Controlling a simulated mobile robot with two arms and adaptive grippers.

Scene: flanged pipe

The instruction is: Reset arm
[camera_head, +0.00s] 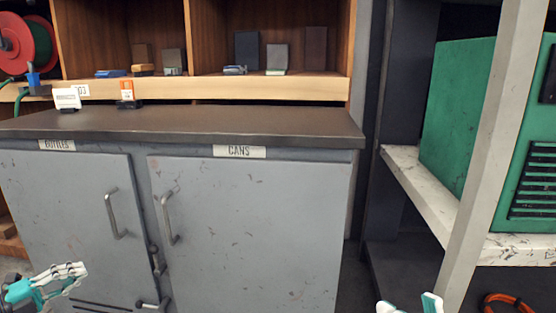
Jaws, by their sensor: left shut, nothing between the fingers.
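My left gripper (80,269) is at the lower left, in front of the grey cabinet's left door. Its pale fingers are closed together and hold nothing. Only small white and teal parts of my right gripper (410,304) show at the bottom edge, right of the cabinet. Most of it is cut off, so I cannot tell its state. No flanged pipe is in view.
A grey cabinet (250,220) with doors labelled BOTTLES and CANS and protruding handles stands ahead. Its dark top (220,122) is mostly clear. A wooden shelf (240,88) holds small items behind. A metal rack (424,190) with a green machine (462,110) stands right.

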